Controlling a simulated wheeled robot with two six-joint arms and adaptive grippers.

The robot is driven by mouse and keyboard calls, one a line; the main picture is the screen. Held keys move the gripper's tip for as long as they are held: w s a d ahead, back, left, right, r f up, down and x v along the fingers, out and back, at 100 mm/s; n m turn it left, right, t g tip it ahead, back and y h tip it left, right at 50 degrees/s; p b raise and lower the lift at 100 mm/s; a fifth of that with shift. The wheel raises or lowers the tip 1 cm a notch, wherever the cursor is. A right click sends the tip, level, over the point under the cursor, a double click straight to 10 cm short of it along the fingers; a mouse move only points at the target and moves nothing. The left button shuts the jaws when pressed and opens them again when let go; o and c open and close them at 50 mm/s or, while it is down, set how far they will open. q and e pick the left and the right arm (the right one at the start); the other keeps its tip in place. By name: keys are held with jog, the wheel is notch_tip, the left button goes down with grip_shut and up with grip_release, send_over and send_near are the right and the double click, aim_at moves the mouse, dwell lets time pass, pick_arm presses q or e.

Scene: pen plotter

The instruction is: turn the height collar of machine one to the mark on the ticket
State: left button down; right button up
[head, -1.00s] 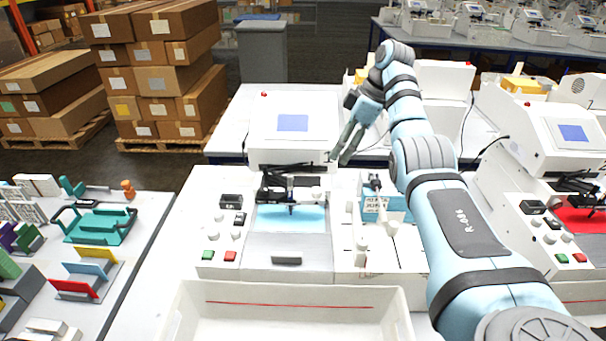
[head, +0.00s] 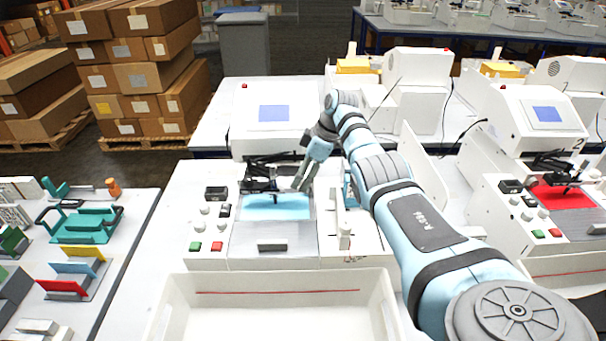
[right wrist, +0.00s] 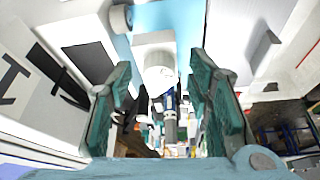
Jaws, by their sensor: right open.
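Machine one (head: 273,142), a white plotter with a blue screen, stands in the middle. Its black pen carriage (head: 262,172) is over a light blue sheet (head: 262,207). My right gripper (head: 300,185) is beside the carriage's right end, pointing down. In the right wrist view, its open green fingers (right wrist: 160,65) are on either side of a white round part (right wrist: 159,76), seemingly the height collar; contact cannot be told. A blue and grey pen-like part (right wrist: 170,115) shows beyond it. I cannot make out the ticket or a collar mark. My left gripper is out of view.
A white bin (head: 278,281) stands in front of machine one. Green (head: 195,246) and red (head: 217,246) buttons are on its front left. A second plotter (head: 530,118) is at the right. A side table with colored racks (head: 88,224) is at the left.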

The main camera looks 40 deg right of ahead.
jog(key=shift+w+f, duration=0.1)
grip_shut()
jog(key=shift+r+m+h+p, duration=0.3)
jog(key=shift+m+p, duration=0.3)
jog(key=shift+p, duration=0.6)
jog(key=shift+f+m, duration=0.15)
jog(key=shift+m, duration=0.15)
jog(key=shift+f+m, duration=0.1)
jog(key=shift+m, duration=0.3)
jog(key=m+t+h, duration=0.1)
jog(key=m, duration=0.2)
jog(key=shift+a, duration=0.2)
jog(key=shift+a+m+h, duration=0.1)
jog(key=shift+m+h, duration=0.7)
jog(key=shift+m, duration=0.8)
grip_release()
